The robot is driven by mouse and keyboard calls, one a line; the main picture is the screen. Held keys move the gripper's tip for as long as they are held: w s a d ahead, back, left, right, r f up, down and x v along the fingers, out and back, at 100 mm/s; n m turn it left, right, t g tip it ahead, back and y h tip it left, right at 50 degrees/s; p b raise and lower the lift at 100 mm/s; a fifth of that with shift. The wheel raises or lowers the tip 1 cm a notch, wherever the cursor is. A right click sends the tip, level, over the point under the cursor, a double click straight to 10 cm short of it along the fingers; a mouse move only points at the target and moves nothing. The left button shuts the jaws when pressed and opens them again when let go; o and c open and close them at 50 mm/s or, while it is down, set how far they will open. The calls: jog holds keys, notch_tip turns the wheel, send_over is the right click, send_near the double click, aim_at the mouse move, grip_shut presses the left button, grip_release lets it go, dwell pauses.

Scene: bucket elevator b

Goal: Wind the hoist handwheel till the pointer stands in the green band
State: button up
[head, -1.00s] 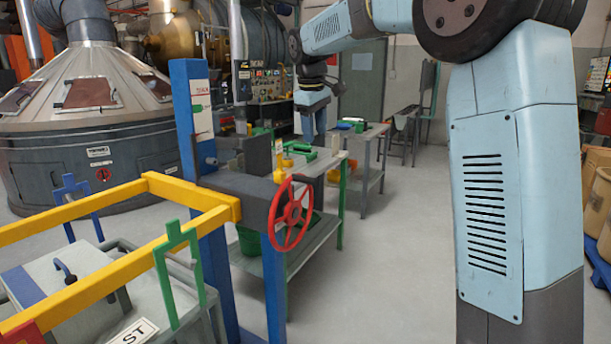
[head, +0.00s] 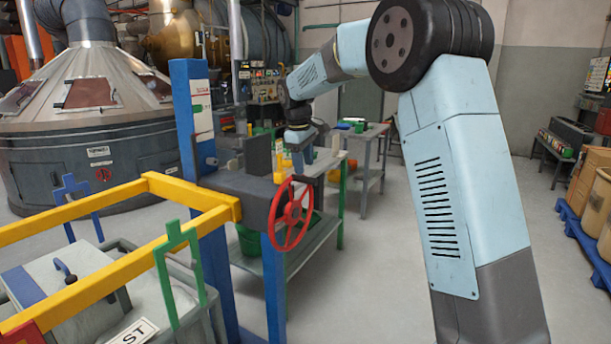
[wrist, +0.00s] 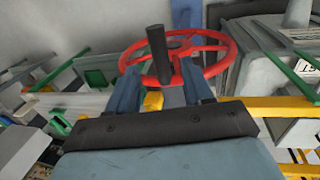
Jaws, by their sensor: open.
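The red handwheel (head: 278,232) stands upright on the dark housing of the hoist frame. It also shows in the wrist view (wrist: 222,62), with a black handle (wrist: 157,52) sticking up from its near rim. My gripper (head: 298,168) is above and just behind the wheel in the head view. In the wrist view my gripper (wrist: 161,82) is open, with the black handle between its two blue fingers in the picture; contact cannot be told. A white scale plate (head: 201,122) with a green band (head: 197,108) is on the blue post; the pointer is too small to make out.
A yellow rail frame (head: 90,288) and a green bracket (head: 178,240) stand left of the wheel. A grey workbench (head: 325,240) is behind it. Blue pallets with boxes (head: 590,185) are at the right.

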aim_at(305, 177)
jog(key=shift+w+d+f, duration=0.1)
jog(key=shift+w+f, duration=0.05)
jog(key=shift+f, duration=0.6)
jog(key=shift+w+d+f, duration=0.1)
jog(key=shift+f, duration=0.7)
jog(key=shift+w+d+f, duration=0.1)
jog(key=shift+w+f, duration=0.05)
jog(key=shift+f, duration=0.6)
jog(key=shift+c, duration=0.3)
grip_shut()
